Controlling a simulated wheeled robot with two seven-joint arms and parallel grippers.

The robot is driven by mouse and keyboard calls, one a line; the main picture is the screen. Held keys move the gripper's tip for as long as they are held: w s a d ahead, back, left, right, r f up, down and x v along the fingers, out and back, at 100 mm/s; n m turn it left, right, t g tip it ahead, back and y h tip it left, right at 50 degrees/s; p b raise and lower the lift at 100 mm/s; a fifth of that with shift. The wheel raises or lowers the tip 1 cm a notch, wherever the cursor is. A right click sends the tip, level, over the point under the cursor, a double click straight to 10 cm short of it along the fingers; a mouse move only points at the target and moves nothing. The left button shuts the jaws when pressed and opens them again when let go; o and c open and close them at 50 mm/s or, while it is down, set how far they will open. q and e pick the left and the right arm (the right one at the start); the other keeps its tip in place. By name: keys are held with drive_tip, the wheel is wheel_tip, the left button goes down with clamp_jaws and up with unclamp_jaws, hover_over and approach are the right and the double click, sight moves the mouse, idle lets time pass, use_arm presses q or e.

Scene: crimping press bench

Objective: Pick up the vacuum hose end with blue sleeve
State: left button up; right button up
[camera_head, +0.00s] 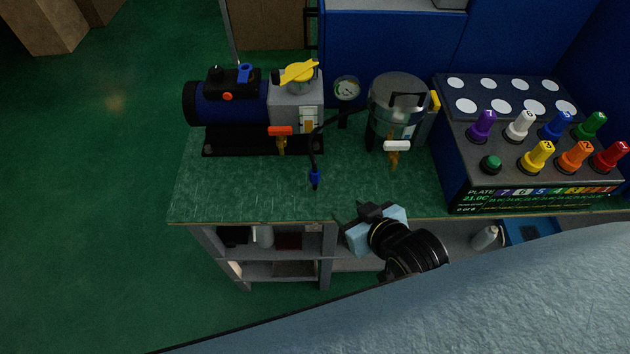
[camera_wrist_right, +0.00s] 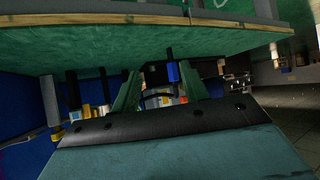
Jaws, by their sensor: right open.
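The vacuum hose (camera_head: 311,150) is a thin black line hanging down in front of the pump. Its end with the blue sleeve (camera_head: 315,177) lies over the green bench top, near the front edge. The blue sleeve also shows in the right wrist view (camera_wrist_right: 173,72), seen between the fingers, close to the right-hand one. My right gripper (camera_head: 366,209) is at the bench's front edge, to the right of and nearer than the sleeve, apart from it. In the right wrist view its two green fingers (camera_wrist_right: 161,84) are spread with nothing between them. My left gripper is not in view.
The blue pump (camera_head: 235,108) with red-handled valve (camera_head: 280,131) stands at the back left of the bench (camera_head: 245,195). A gauge (camera_head: 346,90), a metal pot (camera_head: 398,95) and a white-handled valve (camera_head: 396,146) stand behind. A box with coloured knobs (camera_head: 470,170) fills the right. The front-left bench top is clear.

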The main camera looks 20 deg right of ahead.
sight(311, 172)
drive_tip(key=w+a+t, duration=0.1)
drive_tip(key=w, duration=0.2)
drive_tip(key=w+a+b, duration=0.1)
drive_tip(key=w, duration=0.2)
drive_tip(key=w+a+t+y, duration=0.1)
drive_tip(key=w, duration=0.2)
drive_tip(key=shift+w+a+t, duration=0.25)
drive_tip(key=shift+t, duration=0.05)
drive_tip(key=b+x, duration=0.1)
drive_tip(key=x, duration=0.4)
drive_tip(key=shift+f+b, duration=0.35)
drive_tip(key=shift+b, duration=0.05)
drive_tip(key=c, duration=0.9)
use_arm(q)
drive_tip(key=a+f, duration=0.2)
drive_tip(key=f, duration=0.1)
use_arm(e)
clamp_jaws()
